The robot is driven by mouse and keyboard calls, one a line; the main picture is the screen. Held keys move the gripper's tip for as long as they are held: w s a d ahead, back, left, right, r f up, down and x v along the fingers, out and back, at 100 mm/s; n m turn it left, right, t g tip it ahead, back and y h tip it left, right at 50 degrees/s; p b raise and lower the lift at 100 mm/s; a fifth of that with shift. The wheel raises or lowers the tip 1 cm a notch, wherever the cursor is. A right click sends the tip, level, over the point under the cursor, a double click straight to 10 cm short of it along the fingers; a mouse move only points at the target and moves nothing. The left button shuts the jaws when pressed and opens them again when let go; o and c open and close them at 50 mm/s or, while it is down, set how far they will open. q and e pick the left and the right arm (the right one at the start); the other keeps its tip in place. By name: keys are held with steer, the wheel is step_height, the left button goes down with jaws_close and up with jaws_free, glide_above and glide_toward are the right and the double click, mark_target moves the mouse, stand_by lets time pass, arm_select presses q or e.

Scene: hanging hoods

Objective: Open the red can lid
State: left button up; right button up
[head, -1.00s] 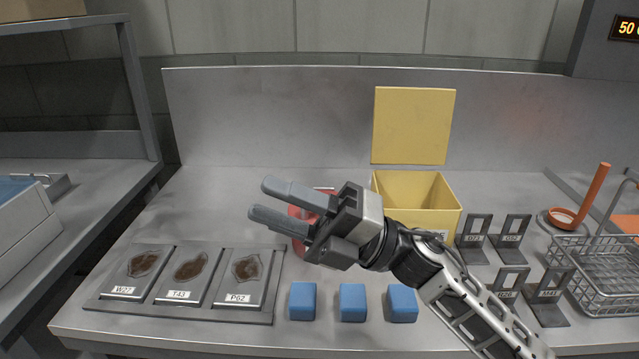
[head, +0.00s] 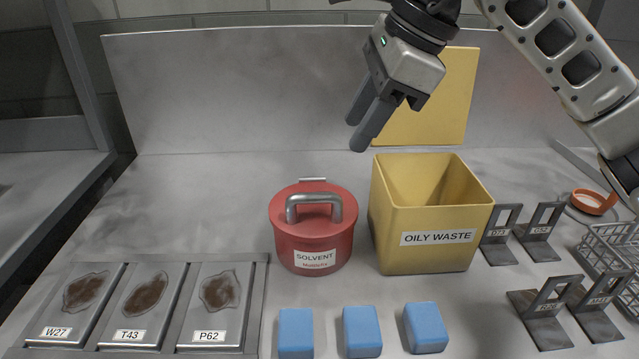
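The red can (head: 313,252) stands upright on the metal bench, with a white SOLVENT label on its front. Its red lid (head: 288,215) sits flat on top, closed, with a grey arched handle (head: 314,201) over it. My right gripper (head: 361,129) is up in front of the back panel, above and a little right of the can, its fingers pointing down and left. It touches nothing. The two fingers overlap in this view with little gap seen, so their opening is unclear. My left gripper is not in view.
The open yellow OILY WASTE bin (head: 435,258) stands close right of the can, its yellow lid (head: 455,95) raised behind. Blue blocks (head: 362,331) lie in front. A tray (head: 258,300) of stained plates is front left. Metal stands (head: 541,316) and a wire basket (head: 620,255) are right.

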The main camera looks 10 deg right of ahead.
mark_target(316, 194)
steer(key=x, duration=1.2)
steer(key=shift+w+a+f+p, duration=0.15)
steer(key=shift+f+p, duration=0.15)
steer(key=shift+p, duration=0.05)
jaws_close()
